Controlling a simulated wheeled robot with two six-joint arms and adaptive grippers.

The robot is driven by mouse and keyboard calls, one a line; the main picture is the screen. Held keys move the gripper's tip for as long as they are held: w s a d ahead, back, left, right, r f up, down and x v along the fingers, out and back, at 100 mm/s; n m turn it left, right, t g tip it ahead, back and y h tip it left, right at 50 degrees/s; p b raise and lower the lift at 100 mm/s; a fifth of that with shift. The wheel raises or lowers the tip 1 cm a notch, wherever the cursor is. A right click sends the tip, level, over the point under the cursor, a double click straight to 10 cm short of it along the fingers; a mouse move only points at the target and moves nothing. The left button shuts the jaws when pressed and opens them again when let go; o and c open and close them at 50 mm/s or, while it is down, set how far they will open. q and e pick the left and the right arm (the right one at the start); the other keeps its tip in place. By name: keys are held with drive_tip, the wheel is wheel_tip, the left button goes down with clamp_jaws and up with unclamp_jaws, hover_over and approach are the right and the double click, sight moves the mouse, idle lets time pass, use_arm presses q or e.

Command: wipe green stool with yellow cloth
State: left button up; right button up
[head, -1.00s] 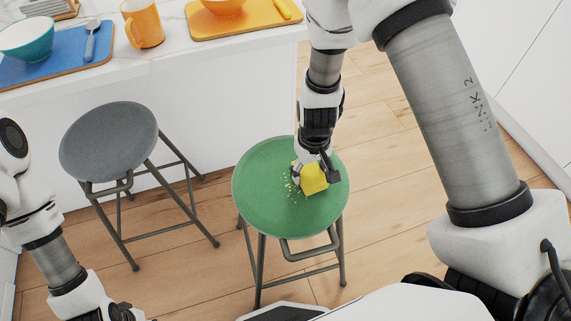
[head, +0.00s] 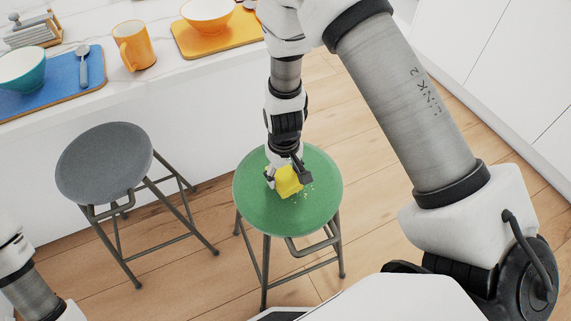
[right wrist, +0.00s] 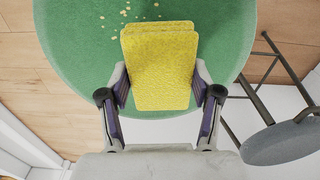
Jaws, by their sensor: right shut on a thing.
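The green stool (head: 262,218) stands in the middle of the head view, its round seat facing up. My right gripper (head: 284,177) is over the seat, shut on the folded yellow cloth (head: 290,184). The cloth is at the seat surface; I cannot tell how firmly it touches. In the right wrist view the cloth (right wrist: 160,60) sits between the two fingers, with the green seat (right wrist: 75,60) beneath. Pale crumbs (head: 307,187) lie on the seat just right of the cloth, and beyond it in the wrist view (right wrist: 120,20). My left gripper is out of view.
A grey stool (head: 104,160) stands to the left, apart from the green one. Behind is a white counter with a blue tray (head: 65,88), a teal bowl (head: 22,68), an orange mug (head: 134,46) and an orange board (head: 215,40). Wooden floor surrounds the stools.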

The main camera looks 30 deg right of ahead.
wheel_tip(320, 180, up, 3)
drive_tip(key=shift+a+p, duration=0.15)
drive_tip(key=shift+p, duration=0.95)
drive_tip(key=shift+r+p, duration=0.85)
drive_tip(key=shift+r, duration=0.05)
